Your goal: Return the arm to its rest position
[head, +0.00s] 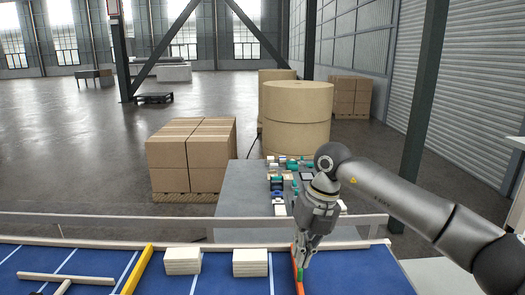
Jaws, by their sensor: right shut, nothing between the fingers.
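My right arm (410,200) comes in from the right and reaches over the blue work surface (350,270). My right gripper (303,262) points down, shut and empty. Its fingertips are just above or beside an orange bar (298,284) with a small green piece (300,274) at it. I cannot tell whether the fingertips touch either one.
Two pale stacks (182,261) (250,263) and a yellow bar (137,270) lie left of the gripper. A rail (120,220) runs behind the blue surface. Beyond it are a grey table (243,190) with small parts, stacked cartons (190,155) and a large kraft roll (297,115).

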